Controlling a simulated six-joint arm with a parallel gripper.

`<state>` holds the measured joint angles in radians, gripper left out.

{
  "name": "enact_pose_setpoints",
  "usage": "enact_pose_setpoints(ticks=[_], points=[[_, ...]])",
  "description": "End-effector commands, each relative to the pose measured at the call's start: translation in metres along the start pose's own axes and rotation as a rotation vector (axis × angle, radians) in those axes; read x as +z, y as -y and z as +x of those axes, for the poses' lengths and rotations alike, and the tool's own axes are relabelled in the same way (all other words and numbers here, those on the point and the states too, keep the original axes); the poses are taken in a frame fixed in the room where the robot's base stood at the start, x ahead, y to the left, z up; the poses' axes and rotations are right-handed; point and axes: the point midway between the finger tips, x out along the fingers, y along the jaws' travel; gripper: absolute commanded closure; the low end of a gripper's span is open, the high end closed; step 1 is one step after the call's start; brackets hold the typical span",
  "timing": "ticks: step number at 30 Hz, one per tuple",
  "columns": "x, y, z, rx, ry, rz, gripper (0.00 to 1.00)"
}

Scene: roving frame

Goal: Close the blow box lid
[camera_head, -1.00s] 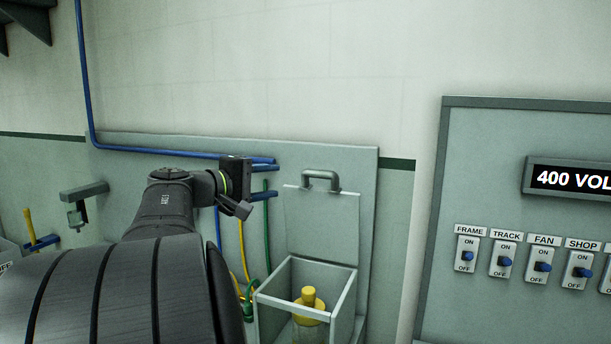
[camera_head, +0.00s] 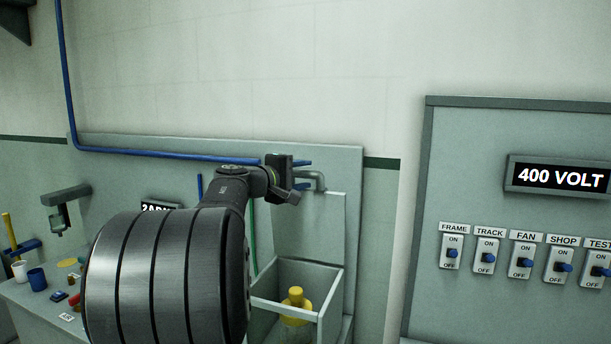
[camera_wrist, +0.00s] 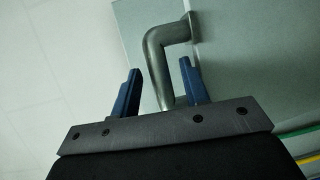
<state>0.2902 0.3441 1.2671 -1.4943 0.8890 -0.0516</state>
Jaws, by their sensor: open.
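The blow box (camera_head: 331,312) is a grey open-topped box at the lower middle of the head view. Its flat grey lid (camera_head: 325,230) stands upright behind the opening, so the box is open. A grey bent handle (camera_head: 318,179) sits at the lid's top edge. It also shows in the wrist view (camera_wrist: 157,62). My gripper (camera_head: 304,175) is open at the lid's top left, beside the handle. In the wrist view, its two blue fingers (camera_wrist: 161,68) stand on either side of the handle with gaps. I cannot tell whether either finger touches it.
A yellow-topped object (camera_head: 296,297) stands inside the box. A blue pipe (camera_head: 160,154) runs along the panel behind my arm. A switch panel (camera_head: 490,200) is at the right. A bench (camera_head: 40,310) with cups and small items is at the lower left.

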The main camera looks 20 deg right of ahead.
Motion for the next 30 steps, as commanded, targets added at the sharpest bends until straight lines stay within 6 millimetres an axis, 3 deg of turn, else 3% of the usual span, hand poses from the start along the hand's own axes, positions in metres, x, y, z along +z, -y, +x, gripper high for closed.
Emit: enact_pose_setpoints(ticks=[6, 14, 20, 30], points=[[0.0001, -0.0001, 0.014, 0.0, -0.001, 0.0, 0.59], [0.0, -0.0001, 0.0145, 0.0, -0.001, 0.0, 0.59], [-0.0001, -0.0001, 0.0143, 0.0, -0.001, 0.0, 0.98], [0.0011, 0.0004, 0.0107, 0.013, -0.001, 0.003, 1.0]])
